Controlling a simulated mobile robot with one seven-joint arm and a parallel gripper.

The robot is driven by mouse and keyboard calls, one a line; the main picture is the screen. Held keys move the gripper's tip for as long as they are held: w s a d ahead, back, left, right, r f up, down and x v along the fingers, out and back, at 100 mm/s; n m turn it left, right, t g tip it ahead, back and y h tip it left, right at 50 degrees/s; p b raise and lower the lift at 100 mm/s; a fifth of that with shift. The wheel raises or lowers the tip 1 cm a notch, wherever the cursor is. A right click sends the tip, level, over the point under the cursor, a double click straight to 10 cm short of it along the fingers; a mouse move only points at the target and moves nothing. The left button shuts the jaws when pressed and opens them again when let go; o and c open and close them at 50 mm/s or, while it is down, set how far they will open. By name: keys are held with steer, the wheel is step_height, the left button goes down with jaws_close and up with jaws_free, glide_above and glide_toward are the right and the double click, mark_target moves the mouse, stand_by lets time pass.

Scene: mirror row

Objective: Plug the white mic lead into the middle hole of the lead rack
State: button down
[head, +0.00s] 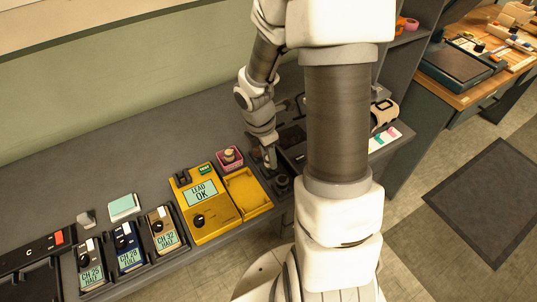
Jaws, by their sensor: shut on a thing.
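My gripper (268,163) points down over the grey bench, just right of the pink tray and behind the yellow tester's right end. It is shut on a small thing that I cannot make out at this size. I cannot pick out the white mic lead for certain. A dark unit (291,137) lies right beside my gripper, partly hidden by my arm. I cannot tell whether it is the lead rack, and I see no holes clearly.
A yellow tester (222,214) reads "LEAD OK". A pink tray (230,164) holds a tan piece. Several small packs, one of them blue (128,249), stand at the left. A teal-topped box (124,206) sits behind them. The bench's back left (80,180) is clear.

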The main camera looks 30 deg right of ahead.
steer(key=shift+f+b, duration=0.6)
steer(key=shift+f, duration=0.25)
steer(key=shift+c, duration=2)
jaws_free()
step_height(320, 180, up, 17)
steer(key=a+p, duration=0.2)
steer(key=p, duration=0.3)
steer(key=shift+a+r, duration=0.15)
steer(key=shift+a, duration=0.15)
